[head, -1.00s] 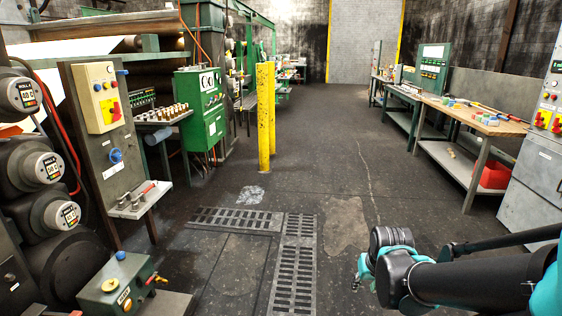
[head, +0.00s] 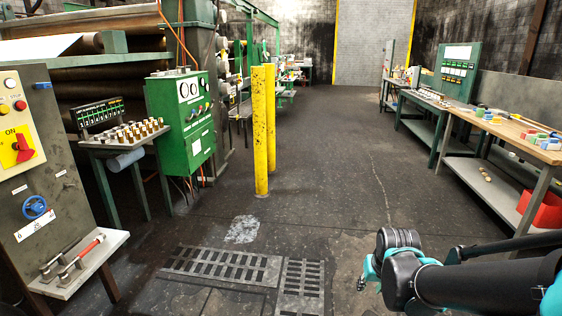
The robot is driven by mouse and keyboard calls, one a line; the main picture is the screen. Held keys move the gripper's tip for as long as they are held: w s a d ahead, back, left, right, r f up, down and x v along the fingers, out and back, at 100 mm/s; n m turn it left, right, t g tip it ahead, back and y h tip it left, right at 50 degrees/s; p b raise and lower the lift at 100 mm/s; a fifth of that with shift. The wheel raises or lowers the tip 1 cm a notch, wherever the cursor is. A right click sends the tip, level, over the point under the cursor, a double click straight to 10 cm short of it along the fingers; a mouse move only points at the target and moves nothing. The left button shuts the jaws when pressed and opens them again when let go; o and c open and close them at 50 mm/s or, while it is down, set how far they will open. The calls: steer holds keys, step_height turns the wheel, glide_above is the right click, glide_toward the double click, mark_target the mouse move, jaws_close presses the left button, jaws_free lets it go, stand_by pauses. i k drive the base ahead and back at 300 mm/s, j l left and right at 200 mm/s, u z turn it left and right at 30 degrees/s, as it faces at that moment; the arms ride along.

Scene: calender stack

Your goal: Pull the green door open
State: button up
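A green cabinet (head: 181,112) with round gauges and several knobs on its front stands left of the middle in the head view. Its front looks closed; I cannot tell whether this is the green door. A second green panel (head: 456,70) with rows of small buttons stands upright at the back right. My arm reaches in from the lower right, and my gripper (head: 364,281) shows only in small part at its end, low and far from both. Whether it is open or shut cannot be made out.
Yellow posts (head: 261,130) stand right of the green cabinet. A console with knobs (head: 124,134) and a grey control panel (head: 40,180) with a small shelf stand at left. A workbench (head: 500,131) lines the right. The middle floor is clear, with floor grates (head: 225,268).

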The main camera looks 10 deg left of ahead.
mark_target(200, 145)
steer(key=i+l+u, duration=0.1)
steer(key=i, duration=1.8)
steer(key=i+l+u, duration=0.15)
steer(key=i+u, duration=0.3)
steer(key=i+l+u, duration=0.45)
steer(key=i, duration=0.15)
steer(key=i+l+u, duration=0.9)
steer(key=l, duration=0.25)
steer(key=k+j, duration=0.05)
steer(key=k, duration=0.05)
